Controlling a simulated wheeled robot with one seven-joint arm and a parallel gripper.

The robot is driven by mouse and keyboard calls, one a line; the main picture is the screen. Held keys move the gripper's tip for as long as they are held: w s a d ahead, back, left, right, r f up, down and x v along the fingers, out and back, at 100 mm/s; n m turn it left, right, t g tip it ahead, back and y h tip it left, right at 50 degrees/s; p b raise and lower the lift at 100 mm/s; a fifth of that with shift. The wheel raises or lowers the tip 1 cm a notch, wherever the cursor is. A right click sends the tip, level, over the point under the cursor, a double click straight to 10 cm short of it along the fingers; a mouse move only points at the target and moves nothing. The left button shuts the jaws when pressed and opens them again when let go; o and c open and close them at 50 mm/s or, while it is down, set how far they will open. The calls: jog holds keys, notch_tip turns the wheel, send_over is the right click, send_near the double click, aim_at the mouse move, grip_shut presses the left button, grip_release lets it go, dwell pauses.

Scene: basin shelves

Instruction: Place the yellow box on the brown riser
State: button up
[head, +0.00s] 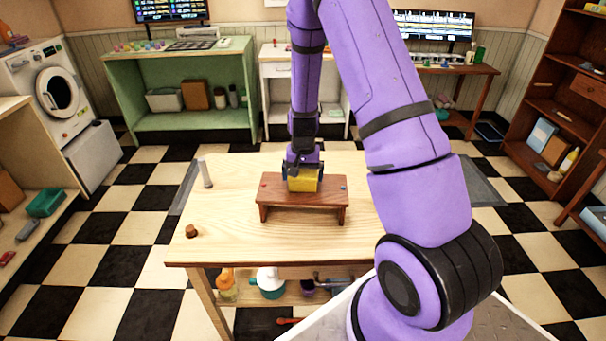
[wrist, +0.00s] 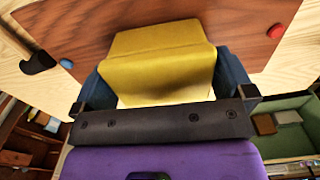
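The yellow box (head: 304,181) is between the fingers of my gripper (head: 304,176), over the middle of the brown riser (head: 302,198). In the wrist view the yellow box (wrist: 160,65) sits between two dark blue fingers (wrist: 165,88) that look close against its sides. The riser (wrist: 190,30) lies behind the box there, with a red dot and a blue dot on it. The riser stands on the wooden table. I cannot tell whether the underside of the box touches the riser top.
A grey-white cylinder (head: 205,172) stands at the table's back left and a small brown piece (head: 191,231) at its front left. The wooden table (head: 235,245) has clear room around the riser. Bottles and tools sit on a lower shelf (head: 290,297).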

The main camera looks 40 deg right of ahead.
notch_tip(320, 180, up, 12)
notch_tip(320, 180, up, 11)
jog(key=n+t, duration=0.1)
jog(key=n, duration=0.1)
send_over(303, 172)
jog(key=s+a, duration=0.4)
jog(key=s+a+r+n+t, duration=0.2)
jog(key=s+r, duration=0.5)
jog(key=s, duration=0.4)
jog(key=s+a+r+n+t, duration=0.2)
jog(key=s+a+r, duration=0.5)
jog(key=s, duration=0.5)
jog(key=shift+r+n, duration=0.45)
jog(key=shift+n, duration=0.45)
